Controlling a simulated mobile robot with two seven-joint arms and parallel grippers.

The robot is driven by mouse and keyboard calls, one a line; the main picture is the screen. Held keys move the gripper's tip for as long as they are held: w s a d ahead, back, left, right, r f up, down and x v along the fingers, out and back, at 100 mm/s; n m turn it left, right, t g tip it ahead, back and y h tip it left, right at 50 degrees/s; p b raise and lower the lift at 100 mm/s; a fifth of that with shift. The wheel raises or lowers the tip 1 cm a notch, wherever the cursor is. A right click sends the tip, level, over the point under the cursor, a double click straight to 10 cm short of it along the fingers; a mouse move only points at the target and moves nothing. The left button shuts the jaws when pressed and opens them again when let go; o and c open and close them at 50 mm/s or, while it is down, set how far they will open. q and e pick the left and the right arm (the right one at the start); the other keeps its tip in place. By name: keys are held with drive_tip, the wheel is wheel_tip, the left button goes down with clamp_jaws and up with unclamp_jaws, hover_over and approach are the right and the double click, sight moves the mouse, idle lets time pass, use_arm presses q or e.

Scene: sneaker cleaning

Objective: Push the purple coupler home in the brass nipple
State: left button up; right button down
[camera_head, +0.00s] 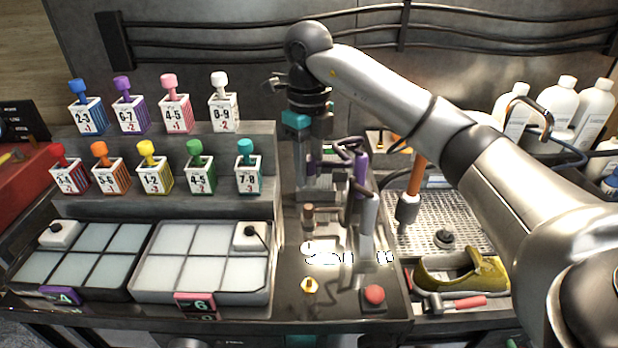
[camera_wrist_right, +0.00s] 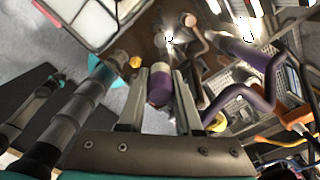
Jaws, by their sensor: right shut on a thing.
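My right gripper (camera_head: 312,165) points down above the dark bench and also shows in the right wrist view (camera_wrist_right: 159,82). It is shut on the purple coupler (camera_wrist_right: 158,92), which sits between the fingers with a pale end showing. In the head view the fingers mostly hide the coupler. A copper-brown upright fitting (camera_head: 308,214) stands on the bench below the gripper. A small yellow brass-coloured piece (camera_head: 309,285) sits nearer the front edge. I cannot tell for sure which is the brass nipple. The coupler's contact with either is not visible.
Purple tubing (camera_head: 345,146) and a grey post (camera_head: 367,225) stand close right of the gripper. A red button (camera_head: 374,294) is at the front. Numbered brush boxes (camera_head: 197,175) and lidded trays (camera_head: 205,290) fill the left.

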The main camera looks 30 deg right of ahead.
drive_tip(key=p, duration=0.6)
hover_over(310, 278)
wheel_tip(310, 278, down, 10)
drive_tip(key=shift+a, duration=0.1)
drive_tip(key=shift+f+b, duration=2.55)
drive_tip(key=shift+f, duration=0.35)
drive_tip(key=shift+f+b, duration=1.7)
drive_tip(key=shift+f, duration=0.1)
drive_tip(key=c, duration=0.5)
unclamp_jaws()
drive_tip(key=shift+r, duration=0.1)
wheel_tip(310, 278, up, 15)
drive_tip(key=shift+r+p, duration=0.1)
drive_tip(key=shift+p, duration=0.4)
